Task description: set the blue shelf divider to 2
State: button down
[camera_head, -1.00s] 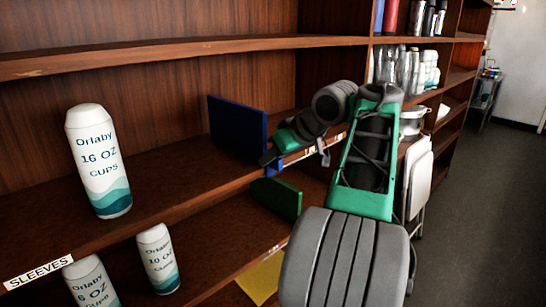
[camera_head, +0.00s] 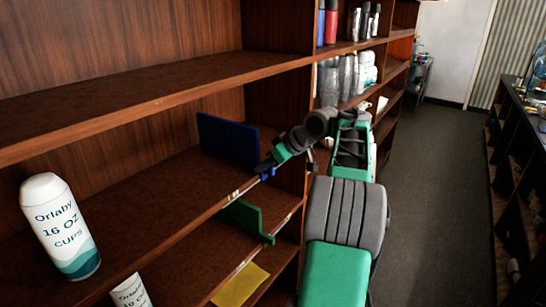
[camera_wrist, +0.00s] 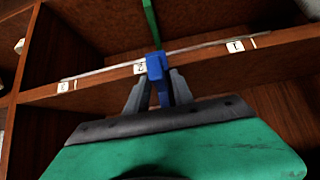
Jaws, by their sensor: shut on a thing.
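The blue shelf divider (camera_head: 228,140) stands upright on the middle shelf in the head view, right of the tall white cup sleeve. My gripper (camera_head: 266,171) is at its front end, by the shelf's front edge. In the wrist view my gripper (camera_wrist: 159,92) is shut on the divider's blue front tab (camera_wrist: 155,63). The tab overlaps the rail along the shelf edge, immediately right of the label that appears to read 2 (camera_wrist: 140,68). A label 1 (camera_wrist: 235,46) is farther right and a label 3 (camera_wrist: 66,86) farther left.
A green divider (camera_head: 242,216) stands on the shelf below, with a yellow sheet (camera_head: 240,286) lower down. A white 16 oz cup sleeve (camera_head: 60,226) stands at left. Bottles and cups fill the farther bay. The grey floor (camera_head: 432,170) at right is open.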

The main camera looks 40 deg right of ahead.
jog(key=c, duration=1.4)
grip_release()
jog(key=shift+o, duration=0.2)
jog(key=p+v, duration=0.1)
jog(key=v, duration=0.6)
jog(key=shift+s+r, duration=0.25)
jog(key=shift+s, duration=0.05)
jog(key=shift+d, duration=0.15)
